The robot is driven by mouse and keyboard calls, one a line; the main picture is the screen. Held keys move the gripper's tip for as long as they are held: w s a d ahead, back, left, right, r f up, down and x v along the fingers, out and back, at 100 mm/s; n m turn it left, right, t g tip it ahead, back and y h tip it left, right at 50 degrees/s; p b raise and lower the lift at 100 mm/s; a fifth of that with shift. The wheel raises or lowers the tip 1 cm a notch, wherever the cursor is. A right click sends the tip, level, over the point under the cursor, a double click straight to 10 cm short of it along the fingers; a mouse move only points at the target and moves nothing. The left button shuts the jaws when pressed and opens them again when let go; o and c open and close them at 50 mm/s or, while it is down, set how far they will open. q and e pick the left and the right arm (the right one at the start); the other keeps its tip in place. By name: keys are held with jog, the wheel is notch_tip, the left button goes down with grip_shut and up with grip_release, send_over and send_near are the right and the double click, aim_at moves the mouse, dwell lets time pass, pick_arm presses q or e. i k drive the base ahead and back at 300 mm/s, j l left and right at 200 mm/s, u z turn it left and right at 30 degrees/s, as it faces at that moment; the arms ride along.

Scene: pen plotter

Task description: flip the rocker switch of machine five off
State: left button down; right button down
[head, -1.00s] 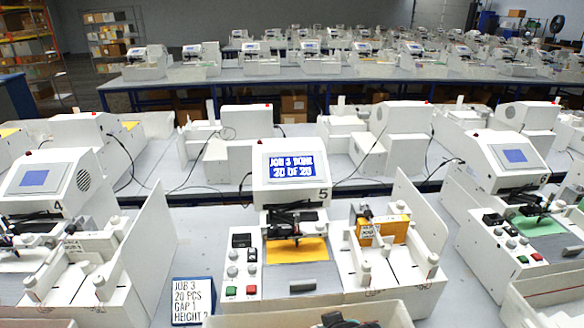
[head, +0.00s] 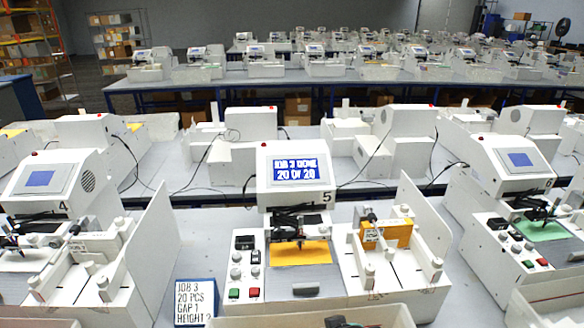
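Machine five (head: 293,205) stands in the middle front, marked "5" below its tilted screen (head: 294,170), which reads "JOB 3 DONE 20 OF 20". Its control panel (head: 244,281) is on the left of its base. A wide black part (head: 244,242) sits at the panel's top, with a smaller dark part (head: 255,257) below it. Which is the rocker switch, and its position, is too small to tell. Below are grey knobs, a green button (head: 233,293) and a red button (head: 254,292). A yellow sheet (head: 303,254) lies under the pen carriage. Neither gripper is in view.
A sign (head: 195,302) reading "JOB 3 20 PCS GAP 1 HEIGHT 2" stands left of machine five. An open bin (head: 270,320) with dark contents is at the front edge. Machine four (head: 62,185) and another machine (head: 510,160) flank it. An upright white panel (head: 427,215) rises at right.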

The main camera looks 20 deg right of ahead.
aim_at(254, 254)
jog(key=j+z, duration=0.2)
jog(key=j, duration=0.2)
jog(key=k+j+z, duration=0.25)
jog(key=j+z, duration=0.2)
jog(key=j, duration=0.25)
jog(key=k+j+z, duration=0.25)
jog(key=i+j, duration=0.1)
